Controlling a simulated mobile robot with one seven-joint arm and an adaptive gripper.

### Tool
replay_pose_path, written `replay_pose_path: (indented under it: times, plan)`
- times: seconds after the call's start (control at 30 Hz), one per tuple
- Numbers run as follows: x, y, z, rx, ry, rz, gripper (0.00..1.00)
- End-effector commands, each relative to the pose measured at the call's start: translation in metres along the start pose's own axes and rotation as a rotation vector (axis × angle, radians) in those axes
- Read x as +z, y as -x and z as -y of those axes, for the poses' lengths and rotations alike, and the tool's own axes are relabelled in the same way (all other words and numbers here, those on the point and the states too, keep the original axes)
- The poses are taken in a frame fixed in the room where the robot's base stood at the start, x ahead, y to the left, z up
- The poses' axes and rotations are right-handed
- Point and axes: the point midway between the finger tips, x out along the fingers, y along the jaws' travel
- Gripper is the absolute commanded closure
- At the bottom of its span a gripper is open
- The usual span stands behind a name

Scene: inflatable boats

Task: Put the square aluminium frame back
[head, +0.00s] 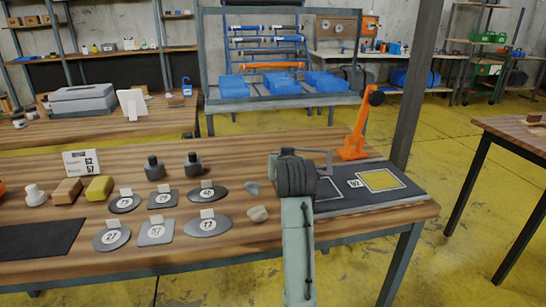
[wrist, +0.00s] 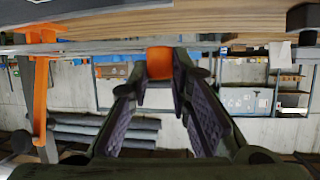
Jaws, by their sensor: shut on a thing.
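My gripper (head: 326,161) is above the right part of the wooden table, over the near-left side of a dark mat (head: 345,203). In the wrist view the fingers (wrist: 160,66) come together on a small orange piece (wrist: 160,62); what it belongs to cannot be told. A pale square outline with a yellow inside (head: 381,180) lies flat on the mat, right of my gripper. A thinner pale outline (head: 327,187) shows partly behind my arm. I cannot tell whether either is the square aluminium frame; no square frame is clear in the jaws.
An orange stand (head: 357,132) rises at the mat's far edge; it also shows in the wrist view (wrist: 40,85). A label (head: 355,183) lies on the mat. A grey post (head: 415,85) stands behind.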

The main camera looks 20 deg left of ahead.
Motion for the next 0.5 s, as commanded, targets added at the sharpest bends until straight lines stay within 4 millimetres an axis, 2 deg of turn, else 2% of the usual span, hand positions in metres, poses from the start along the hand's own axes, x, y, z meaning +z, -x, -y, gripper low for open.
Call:
replay_pose_path:
  times: [0.5]
  plan:
    - [-0.039,-0.121,0.027,-0.002,0.002,0.001,1.00]
